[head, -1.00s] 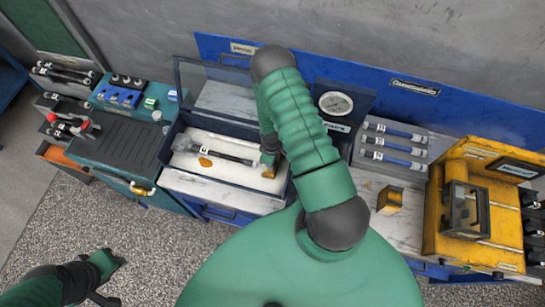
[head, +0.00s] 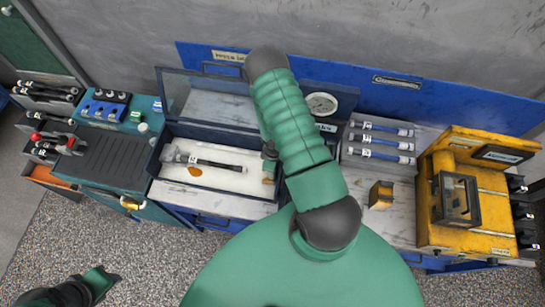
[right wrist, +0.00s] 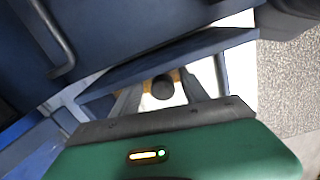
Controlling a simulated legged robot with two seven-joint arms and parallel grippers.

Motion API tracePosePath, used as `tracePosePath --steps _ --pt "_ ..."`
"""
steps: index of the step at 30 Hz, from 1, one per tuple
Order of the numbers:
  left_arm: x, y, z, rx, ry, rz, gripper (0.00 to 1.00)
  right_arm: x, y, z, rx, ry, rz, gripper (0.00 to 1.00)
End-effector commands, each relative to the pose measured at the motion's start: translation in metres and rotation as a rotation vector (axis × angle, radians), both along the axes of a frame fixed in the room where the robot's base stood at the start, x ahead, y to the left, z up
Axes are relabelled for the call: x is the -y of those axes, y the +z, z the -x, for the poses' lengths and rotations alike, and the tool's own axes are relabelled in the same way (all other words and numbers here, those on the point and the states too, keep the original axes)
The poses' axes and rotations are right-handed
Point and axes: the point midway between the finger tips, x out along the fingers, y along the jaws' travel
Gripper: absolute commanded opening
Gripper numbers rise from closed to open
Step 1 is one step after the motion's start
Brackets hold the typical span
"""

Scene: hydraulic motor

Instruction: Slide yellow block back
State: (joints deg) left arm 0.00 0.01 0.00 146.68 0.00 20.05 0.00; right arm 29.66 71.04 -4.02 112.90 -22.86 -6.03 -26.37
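My right gripper (head: 268,164) is low inside the right end of the white-floored tray (head: 225,180), largely hidden by my arm. A small yellow-tan piece (head: 268,181) shows at its fingertips. In the right wrist view the two fingers (right wrist: 160,92) stand apart, with a dark round part (right wrist: 162,87) and a tan-yellow strip (right wrist: 175,75) between them. I cannot tell whether they grip it. Another yellow block (head: 381,194) sits apart on the marble bench right of my arm. My left gripper (head: 98,286) is low at the left, over the floor; its fingers are unclear.
A dark rod with a pale end (head: 210,162) and an orange patch (head: 195,171) lie in the tray. Its glass lid (head: 207,97) stands open behind. A yellow machine (head: 470,195) and several labelled cylinders (head: 380,142) are at right. A teal bench (head: 110,155) is at left.

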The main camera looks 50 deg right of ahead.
Motion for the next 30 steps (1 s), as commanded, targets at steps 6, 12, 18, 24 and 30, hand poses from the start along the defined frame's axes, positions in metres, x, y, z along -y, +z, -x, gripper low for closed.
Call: tracePosePath --steps 6,12,18,24,30 --pt "0.000 -0.001 0.000 0.000 0.000 0.000 0.36 -0.001 0.001 -0.001 0.001 0.001 -0.001 0.52" --pt "0.000 -0.010 0.000 0.000 0.000 0.000 0.36 -0.002 0.030 -0.002 0.004 0.001 0.001 0.52" --pt "0.000 -0.020 0.000 0.000 0.000 0.000 0.36 -0.002 0.085 0.000 0.007 -0.002 0.002 0.52" --pt "0.000 -0.023 0.000 0.000 0.000 0.000 0.36 -0.002 0.139 0.001 0.007 -0.002 0.001 0.52" --pt "0.000 -0.023 0.000 0.000 0.000 0.000 0.36 -0.004 0.165 0.002 0.002 0.000 -0.002 0.52"
